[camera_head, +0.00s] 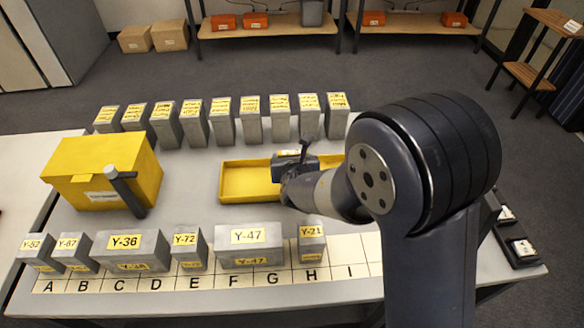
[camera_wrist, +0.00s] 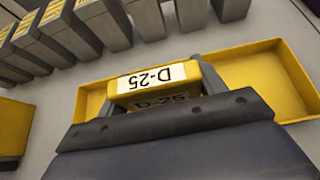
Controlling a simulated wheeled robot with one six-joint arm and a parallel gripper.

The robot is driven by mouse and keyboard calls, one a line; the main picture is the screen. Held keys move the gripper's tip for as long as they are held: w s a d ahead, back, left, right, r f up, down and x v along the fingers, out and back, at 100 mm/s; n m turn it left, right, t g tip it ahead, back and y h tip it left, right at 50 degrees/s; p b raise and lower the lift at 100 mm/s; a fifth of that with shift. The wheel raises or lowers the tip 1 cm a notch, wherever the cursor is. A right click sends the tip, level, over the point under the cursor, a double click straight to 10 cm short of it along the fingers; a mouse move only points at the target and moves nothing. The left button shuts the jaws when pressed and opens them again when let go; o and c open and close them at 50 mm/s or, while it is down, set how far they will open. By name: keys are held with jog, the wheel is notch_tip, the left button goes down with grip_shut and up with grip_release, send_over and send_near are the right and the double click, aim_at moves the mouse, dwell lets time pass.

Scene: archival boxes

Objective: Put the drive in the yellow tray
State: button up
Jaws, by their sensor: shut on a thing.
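The drive is a yellow block with a white label reading D-25 (camera_wrist: 152,82). It shows in the wrist view between the fingers of my gripper (camera_wrist: 155,92). In the head view my gripper (camera_head: 290,165) is over the yellow tray (camera_head: 250,190), and my arm hides the tray's right part. The tray is a shallow yellow box; its rim and floor also show in the wrist view (camera_wrist: 262,70) around the drive. My gripper is shut on the drive. I cannot tell whether the drive touches the tray floor.
A row of grey labelled boxes (camera_head: 222,120) stands behind the tray. A yellow box (camera_head: 100,172) with a dark-handled tool (camera_head: 125,190) is at the left. Grey Y-numbered boxes (camera_head: 130,250) stand along the lettered strip (camera_head: 347,272) in front.

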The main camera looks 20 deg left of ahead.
jog(key=shift+f, duration=1.5)
jog(key=shift+f, duration=0.15)
jog(key=o, duration=1.1)
jog(key=shift+s+r, duration=0.15)
jog(key=shift+r, duration=0.1)
jog(key=v, duration=1.1)
jog(key=shift+s+d+r, duration=0.1)
jog(key=shift+s+d, duration=0.1)
jog(key=shift+s, duration=0.1)
